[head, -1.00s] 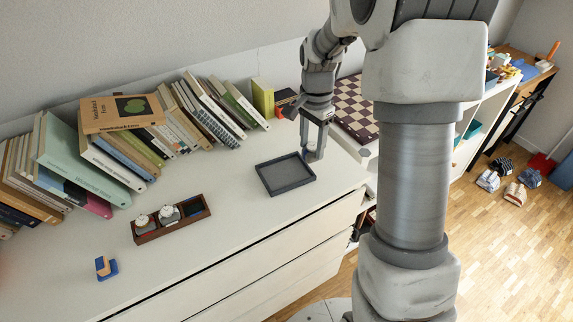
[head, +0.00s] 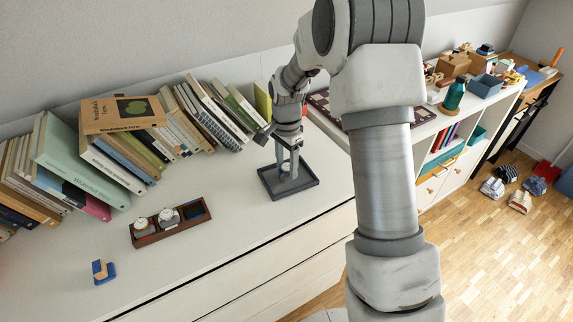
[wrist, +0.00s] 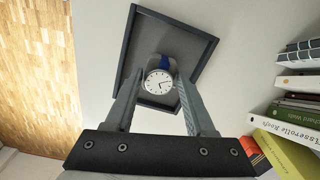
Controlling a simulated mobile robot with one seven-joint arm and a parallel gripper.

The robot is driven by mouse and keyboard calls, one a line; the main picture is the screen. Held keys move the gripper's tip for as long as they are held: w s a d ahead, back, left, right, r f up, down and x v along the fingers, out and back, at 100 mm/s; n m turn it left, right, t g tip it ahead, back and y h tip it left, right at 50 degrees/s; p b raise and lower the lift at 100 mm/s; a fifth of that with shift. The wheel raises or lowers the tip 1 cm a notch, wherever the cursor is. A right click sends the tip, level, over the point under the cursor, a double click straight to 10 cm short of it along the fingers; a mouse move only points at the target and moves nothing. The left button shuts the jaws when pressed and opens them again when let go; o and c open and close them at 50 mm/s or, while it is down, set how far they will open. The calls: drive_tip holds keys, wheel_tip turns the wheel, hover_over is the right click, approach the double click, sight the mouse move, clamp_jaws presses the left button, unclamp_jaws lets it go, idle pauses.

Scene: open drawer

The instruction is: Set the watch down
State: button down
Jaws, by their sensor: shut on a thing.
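My gripper (head: 286,172) is shut on a watch (wrist: 158,82) with a round white dial and a blue strap; its dial faces the wrist camera. In the head view the watch (head: 285,167) is small and partly covered by the fingers. Gripper and watch are over the dark grey square tray (head: 309,185), within its outline. I cannot tell whether the watch touches the tray's floor. The tray (wrist: 128,45) also shows in the wrist view, with nothing else seen in it.
A brown watch box (head: 172,230) with two watches and one empty slot stands to the left. A blue and orange object (head: 103,272) lies at the front left. Books (head: 120,150) line the wall. The white top between box and tray is clear.

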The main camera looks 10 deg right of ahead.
drive_tip(key=shift+f, duration=0.2)
drive_tip(key=shift+c, duration=1.1)
unclamp_jaws()
drive_tip(key=shift+r, duration=0.2)
